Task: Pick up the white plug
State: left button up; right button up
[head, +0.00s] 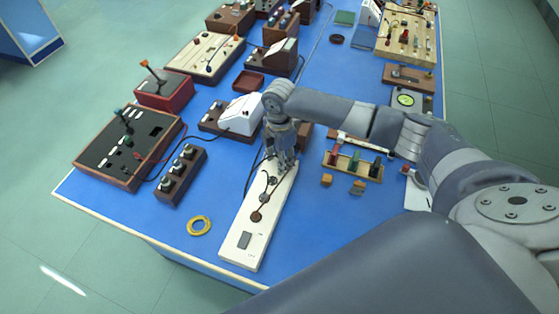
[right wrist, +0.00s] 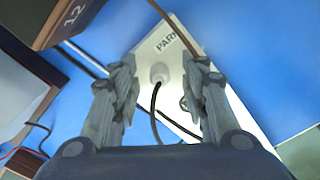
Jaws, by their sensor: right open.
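The white plug (right wrist: 159,73), with a black cable running from it, sits at one end of a long white board (head: 257,234). The board also shows in the right wrist view (right wrist: 163,40), with dark lettering beside the plug. My right gripper (head: 286,163) is over the far end of this board. In the right wrist view my right gripper (right wrist: 160,85) is open, its fingers apart on either side of the plug. I cannot tell whether they touch it. In the head view the gripper hides the plug. My left gripper is not in view.
A block with black knobs (head: 180,175) and a yellow ring (head: 199,226) lie left of the board. A wooden rack with coloured pieces (head: 352,165) is to the right. A white instrument (head: 241,114) stands behind. The blue bench's front is partly clear.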

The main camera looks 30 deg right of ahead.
jog(key=c, duration=0.4)
grip_shut()
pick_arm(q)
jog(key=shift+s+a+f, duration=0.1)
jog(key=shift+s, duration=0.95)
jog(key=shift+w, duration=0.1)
